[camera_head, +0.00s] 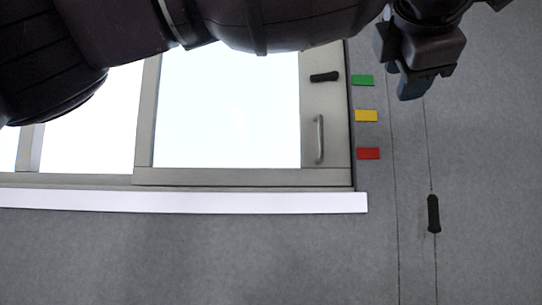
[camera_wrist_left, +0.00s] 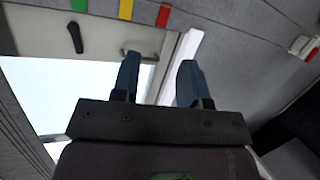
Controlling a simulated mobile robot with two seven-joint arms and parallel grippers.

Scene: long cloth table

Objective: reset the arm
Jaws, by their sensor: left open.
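My left arm spans the top of the head view, and its gripper (camera_head: 412,72) hangs at the upper right, in front of the grey surface. In the left wrist view the two fingers (camera_wrist_left: 157,78) stand apart with nothing between them, so it is open and empty. A framed glass panel (camera_head: 228,175) lies left of the gripper, with a silver bar handle (camera_head: 319,139) and a black lever (camera_head: 324,77). The lever also shows in the left wrist view (camera_wrist_left: 75,38). My right gripper is not in view.
Green (camera_head: 362,80), yellow (camera_head: 366,116) and red (camera_head: 368,154) tags sit beside the frame. A white ledge (camera_head: 190,201) runs below it. A black handle (camera_head: 433,214) is at the right. A red-and-white item (camera_wrist_left: 303,46) shows in the wrist view. The grey lower area is clear.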

